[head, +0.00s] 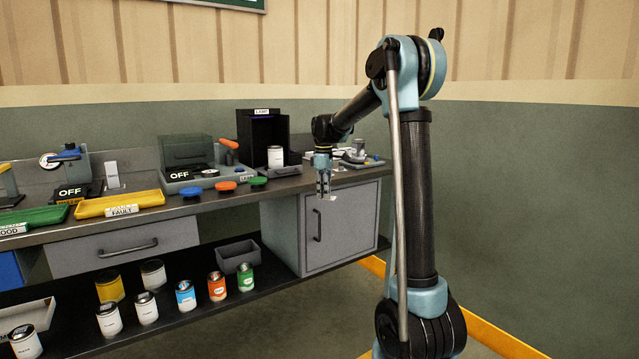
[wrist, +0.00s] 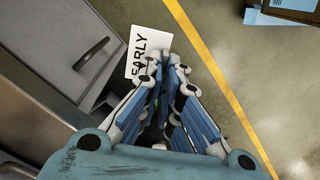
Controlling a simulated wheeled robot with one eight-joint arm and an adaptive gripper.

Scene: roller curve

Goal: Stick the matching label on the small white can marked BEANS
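My gripper (head: 323,192) hangs in front of the grey cabinet, below the counter's front edge. Its fingertips (wrist: 166,72) are closed together on a white label (wrist: 147,42) with black letters reading EARLY. The label sticks out past the fingers and its lower right part is hidden by them. It shows as a small pale patch in the head view (head: 331,198). Several small white cans stand on the lower shelf, among them one can (head: 109,320) and another (head: 146,308). Their print is too small to read, so I cannot tell which is marked BEANS.
Another white can (head: 275,157) stands on the counter by a black box (head: 262,130). Yellow (head: 110,288), blue (head: 185,296), orange (head: 217,287) and green (head: 245,279) cans and a grey bin (head: 239,253) share the lower shelf (head: 190,318). Floor before the cabinet (head: 341,230) is clear.

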